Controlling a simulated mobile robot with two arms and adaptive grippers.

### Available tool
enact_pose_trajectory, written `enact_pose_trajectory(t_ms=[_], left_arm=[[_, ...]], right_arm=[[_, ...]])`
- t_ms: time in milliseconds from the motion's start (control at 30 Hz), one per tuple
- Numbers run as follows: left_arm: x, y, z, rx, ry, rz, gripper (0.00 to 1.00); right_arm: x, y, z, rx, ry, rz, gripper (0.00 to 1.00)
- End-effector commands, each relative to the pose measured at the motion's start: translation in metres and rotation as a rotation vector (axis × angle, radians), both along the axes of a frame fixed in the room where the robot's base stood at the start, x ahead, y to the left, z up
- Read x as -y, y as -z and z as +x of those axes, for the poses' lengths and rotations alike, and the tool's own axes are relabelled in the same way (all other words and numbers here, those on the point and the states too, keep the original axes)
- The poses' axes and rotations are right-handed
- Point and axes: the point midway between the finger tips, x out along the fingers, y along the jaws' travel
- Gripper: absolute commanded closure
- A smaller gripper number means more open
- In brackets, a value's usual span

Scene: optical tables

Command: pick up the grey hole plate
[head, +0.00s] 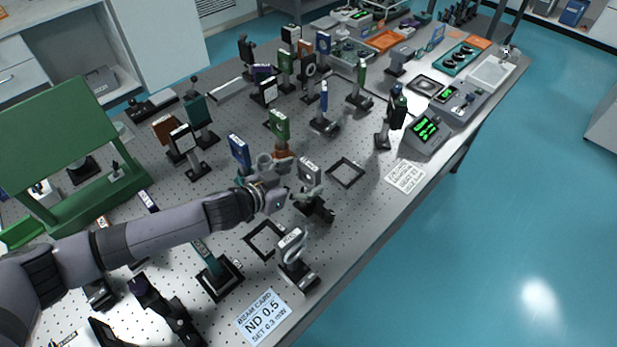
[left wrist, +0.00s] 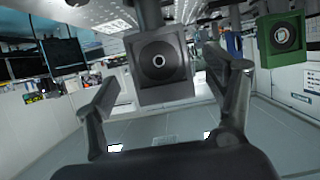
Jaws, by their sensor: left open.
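The grey hole plate (head: 309,171) is a small square plate standing upright on a dark post and base near the middle of the optical table. In the left wrist view the plate (left wrist: 162,66) appears dark grey, with a round hole at its centre and its post at the top of the picture. My left gripper (head: 294,177) is open beside the plate in the head view. In the left wrist view its two fingers (left wrist: 170,105) are spread, with the plate appearing between and beyond them. I see no contact. My right gripper is not in view.
A green mount (head: 279,125) and a blue one (head: 239,153) stand close behind the gripper. The green mount also shows in the left wrist view (left wrist: 281,40). A white-topped mount (head: 291,245) stands nearer the front edge. A black square frame (head: 345,172) lies right of the plate.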

Motion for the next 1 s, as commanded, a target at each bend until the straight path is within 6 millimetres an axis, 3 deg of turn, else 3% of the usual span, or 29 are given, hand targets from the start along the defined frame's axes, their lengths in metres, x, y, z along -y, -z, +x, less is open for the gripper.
enact_pose_trajectory(t_ms=[200, 533, 1000], left_arm=[[0.017, 0.009, 0.018, 0.002, -0.001, 0.0, 0.23], [0.021, 0.012, 0.021, 0.001, 0.0, 0.001, 0.23], [0.02, 0.012, 0.021, 0.0, 0.0, 0.0, 0.54]], right_arm=[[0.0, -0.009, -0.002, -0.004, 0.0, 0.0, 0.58], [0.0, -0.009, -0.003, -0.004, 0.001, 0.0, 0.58], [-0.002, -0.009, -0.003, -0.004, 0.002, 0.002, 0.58]])
